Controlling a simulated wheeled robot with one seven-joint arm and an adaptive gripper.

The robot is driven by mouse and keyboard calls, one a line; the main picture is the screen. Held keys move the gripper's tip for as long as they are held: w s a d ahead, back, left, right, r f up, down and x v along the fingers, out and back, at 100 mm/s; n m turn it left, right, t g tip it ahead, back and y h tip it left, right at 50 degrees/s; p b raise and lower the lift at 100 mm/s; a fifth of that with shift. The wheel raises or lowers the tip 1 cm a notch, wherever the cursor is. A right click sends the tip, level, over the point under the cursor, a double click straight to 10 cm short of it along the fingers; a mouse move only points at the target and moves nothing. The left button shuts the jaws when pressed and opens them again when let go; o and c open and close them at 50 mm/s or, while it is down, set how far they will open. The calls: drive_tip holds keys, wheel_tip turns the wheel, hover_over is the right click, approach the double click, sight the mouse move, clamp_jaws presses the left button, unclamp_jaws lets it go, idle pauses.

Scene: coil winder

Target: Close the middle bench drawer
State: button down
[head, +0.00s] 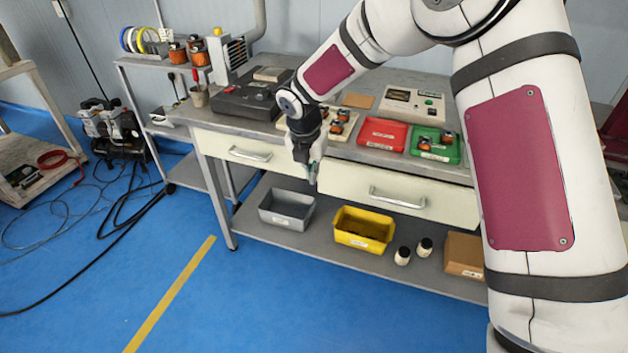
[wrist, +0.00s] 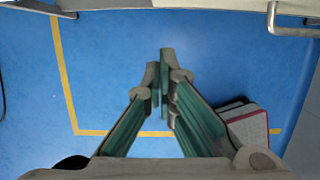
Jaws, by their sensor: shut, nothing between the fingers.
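The bench has cream drawers along its front. The middle drawer (head: 350,186), with a silver bar handle (head: 397,199), is right of my gripper in the head view. Its front seems to stand slightly out from the left drawer (head: 215,143), but how far is hard to tell. My gripper (head: 312,182) points down near the left end of the middle drawer's front; I cannot tell if they touch. In the wrist view my fingers (wrist: 165,58) are together and empty over blue floor, and a handle (wrist: 292,29) shows at top right.
Under the bench, the shelf holds a grey bin (head: 286,219), a yellow bin (head: 362,240), two small jars and a cardboard box (head: 463,255). Red (head: 383,123) and green trays sit on top. My arm hides the bench's right end.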

sight(330, 182)
drive_tip(key=shift+t+h, duration=0.3)
drive_tip(key=shift+t, duration=0.5)
drive_tip(key=shift+w+d+f+b, duration=0.3)
drive_tip(key=shift+w+d+f, duration=0.4)
drive_tip(key=shift+f, duration=0.6)
drive_tip(key=shift+w+d+f+b, duration=0.35)
drive_tip(key=shift+w+d+f, duration=0.35)
drive_tip(key=shift+f, duration=0.55)
drive_tip(key=shift+w+d+f+b, duration=0.3)
drive_tip(key=shift+w+d+f, duration=0.4)
drive_tip(key=shift+f, duration=0.6)
drive_tip(key=shift+s, duration=0.1)
drive_tip(key=shift+w+d, duration=0.25)
drive_tip(key=shift+w, duration=0.4)
drive_tip(key=shift+w+d, duration=0.25)
drive_tip(key=shift+w, duration=0.35)
drive_tip(key=shift+s+a, duration=0.1)
